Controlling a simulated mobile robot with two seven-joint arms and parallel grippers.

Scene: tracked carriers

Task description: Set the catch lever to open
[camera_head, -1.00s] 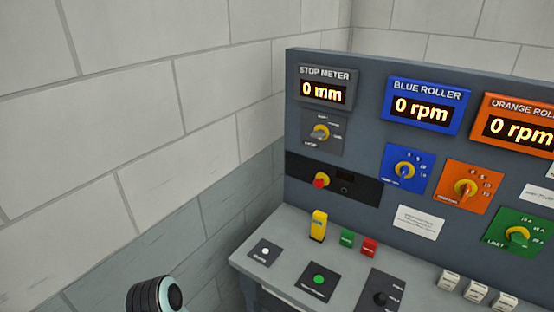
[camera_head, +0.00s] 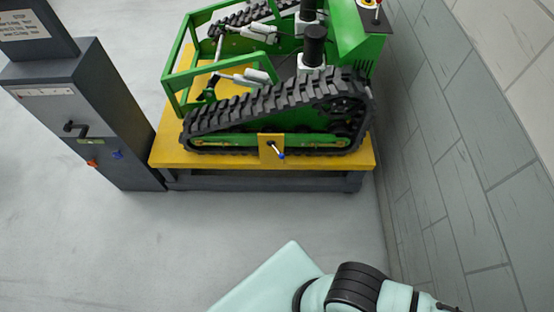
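No label marks which part is the catch lever. A small lever with a blue tip (camera_head: 279,153) sticks out of a yellow plate (camera_head: 268,141) on the side of the green tracked carrier (camera_head: 347,45), below its near track. A black crank-like handle (camera_head: 74,127) sits on the front of the grey cabinet (camera_head: 118,122) at the left, with a small green label under it. Neither of my grippers is in view. Only a teal and black part of my arm shows at the bottom, well apart from the carrier.
The carrier stands on a yellow-topped platform (camera_head: 205,158) with a dark base. The cabinet stands close to the platform's left end. A grey block wall (camera_head: 440,140) runs along the right side. The grey floor (camera_head: 100,245) in front of the platform and cabinet is clear.

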